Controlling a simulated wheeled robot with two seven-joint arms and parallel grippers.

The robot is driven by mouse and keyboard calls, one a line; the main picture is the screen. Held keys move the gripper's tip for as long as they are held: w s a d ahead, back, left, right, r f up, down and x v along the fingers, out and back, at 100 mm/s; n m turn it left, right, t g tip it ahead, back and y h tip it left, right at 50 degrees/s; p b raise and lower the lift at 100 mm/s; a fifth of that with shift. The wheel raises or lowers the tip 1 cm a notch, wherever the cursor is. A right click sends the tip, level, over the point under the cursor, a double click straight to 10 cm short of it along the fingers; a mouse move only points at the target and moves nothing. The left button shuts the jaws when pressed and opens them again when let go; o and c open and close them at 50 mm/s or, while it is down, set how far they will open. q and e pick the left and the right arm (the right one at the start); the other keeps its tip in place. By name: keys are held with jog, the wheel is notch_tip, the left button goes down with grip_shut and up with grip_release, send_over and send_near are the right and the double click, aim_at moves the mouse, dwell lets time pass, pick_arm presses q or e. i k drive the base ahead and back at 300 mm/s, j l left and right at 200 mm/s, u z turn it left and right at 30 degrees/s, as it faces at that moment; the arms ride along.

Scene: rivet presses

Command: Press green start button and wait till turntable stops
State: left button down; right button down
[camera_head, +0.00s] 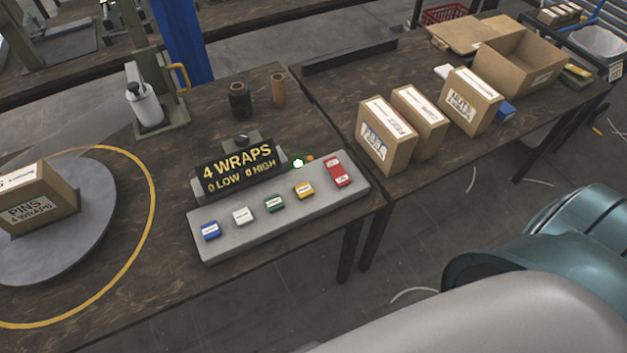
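The green button (275,204) is the middle one on a grey control panel (222,239) at the table's front edge. Beside it are a blue button (210,231), a white button (243,216), a yellow button (304,190) and a larger red button (337,172). A display (240,167) behind the panel reads "4 WRAPS, 0 LOW 0 HIGH". The grey turntable (50,258) is at the left, with a box (38,205) labelled "PINS 4 WRAPS" on it. One frame cannot tell whether it turns. Neither gripper is in view.
A yellow ring (152,210) is marked around the turntable. Three labelled boxes (386,138) stand on the right table, with an open carton (520,62) behind. A white bottle (142,103) and two small cylinders (240,101) stand behind the display. My arm parts fill the lower right.

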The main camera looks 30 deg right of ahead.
aim_at(273, 202)
jog(key=k+l, duration=0.1)
jog(key=l, duration=1.2)
